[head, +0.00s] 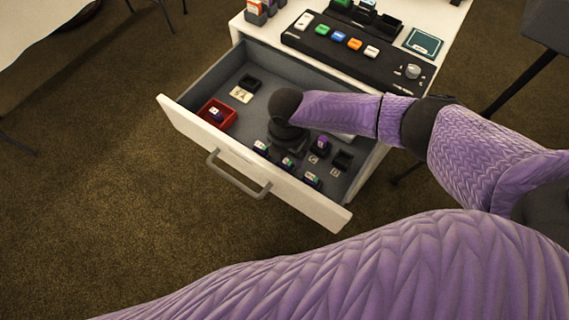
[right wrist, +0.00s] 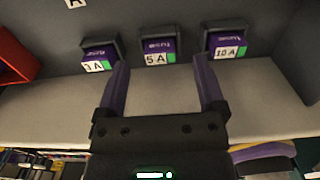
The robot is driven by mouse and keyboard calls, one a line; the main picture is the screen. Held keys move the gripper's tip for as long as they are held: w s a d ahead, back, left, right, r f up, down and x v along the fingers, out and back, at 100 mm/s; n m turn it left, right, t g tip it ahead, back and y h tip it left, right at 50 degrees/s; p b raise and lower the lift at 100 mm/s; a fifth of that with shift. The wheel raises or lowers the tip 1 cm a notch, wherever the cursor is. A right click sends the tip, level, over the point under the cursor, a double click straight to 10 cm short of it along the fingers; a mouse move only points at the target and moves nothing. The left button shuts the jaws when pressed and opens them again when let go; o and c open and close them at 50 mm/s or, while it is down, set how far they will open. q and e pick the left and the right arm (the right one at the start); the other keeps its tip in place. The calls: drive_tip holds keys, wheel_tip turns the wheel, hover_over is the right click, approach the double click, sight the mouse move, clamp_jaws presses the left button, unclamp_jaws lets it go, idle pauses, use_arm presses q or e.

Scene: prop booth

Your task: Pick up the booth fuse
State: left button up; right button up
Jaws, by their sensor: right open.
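Several purple fuses with white rating labels and green ends sit in the open drawer. In the right wrist view, three stand in dark holders: a left fuse (right wrist: 99,58) whose label I cannot read surely, a 5 A fuse (right wrist: 160,52) and a 10 A fuse (right wrist: 227,46). In the head view they show near the drawer front, such as the middle one (head: 287,162). My right gripper (right wrist: 161,72) is open and empty, its fingers pointing toward the 5 A fuse, which lies between their lines. In the head view the right gripper (head: 287,137) is over the drawer, fingertips hidden.
A red box (head: 228,121) in the drawer's left holds a fuse. An empty black holder (head: 249,82) and a label card (head: 240,95) lie near it. Another holder (head: 343,159) is at right. The white front panel (head: 185,126) bounds the drawer; a control console (head: 345,62) stands on top.

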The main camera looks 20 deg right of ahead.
sight(286, 164)
wheel_tip(286, 164, down, 3)
drive_tip(key=shift+r+b, duration=0.1)
drive_tip(key=shift+b, duration=0.3)
drive_tip(key=shift+r, duration=0.15)
drive_tip(key=shift+c, duration=0.4)
clamp_jaws()
